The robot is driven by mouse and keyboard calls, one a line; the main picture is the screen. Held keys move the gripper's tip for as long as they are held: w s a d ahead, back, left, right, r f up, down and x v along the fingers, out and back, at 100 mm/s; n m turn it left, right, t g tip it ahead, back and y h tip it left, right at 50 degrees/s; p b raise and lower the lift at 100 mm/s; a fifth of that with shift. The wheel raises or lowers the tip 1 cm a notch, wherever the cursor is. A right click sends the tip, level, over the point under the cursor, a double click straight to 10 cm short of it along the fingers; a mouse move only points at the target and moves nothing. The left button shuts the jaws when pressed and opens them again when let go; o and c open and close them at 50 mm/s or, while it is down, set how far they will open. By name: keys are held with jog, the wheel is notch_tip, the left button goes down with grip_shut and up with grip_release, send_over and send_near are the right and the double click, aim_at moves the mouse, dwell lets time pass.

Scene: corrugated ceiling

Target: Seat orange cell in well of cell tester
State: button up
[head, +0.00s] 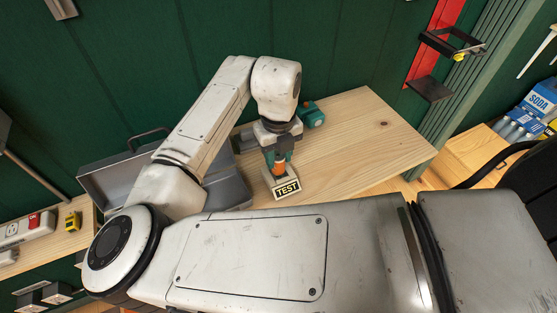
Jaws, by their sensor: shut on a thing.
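The cell tester (286,190), a small pale block with a black "TEST" label, stands on the wooden bench near its front edge. My gripper (279,164) points down right above it and is shut on the orange cell (278,171). The lower end of the cell is at the top of the tester. The well is hidden, so I cannot tell whether the cell is inside it or just over it.
A teal and grey tool (311,115) lies on the bench (365,135) behind my gripper. An open grey metal case (232,188) is at the left. The right part of the bench is clear. A soda box (540,101) stands at far right, and a yellow item (73,221) at far left.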

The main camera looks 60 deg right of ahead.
aim_at(278, 164)
jog(key=shift+f, duration=1.35)
jog(key=shift+f, duration=0.1)
jog(key=shift+f, duration=0.15)
jog(key=o, duration=1.1)
jog(key=shift+s, duration=0.1)
notch_tip(278, 164, up, 13)
jog(key=shift+f+b, duration=0.2)
jog(key=shift+b, duration=0.2)
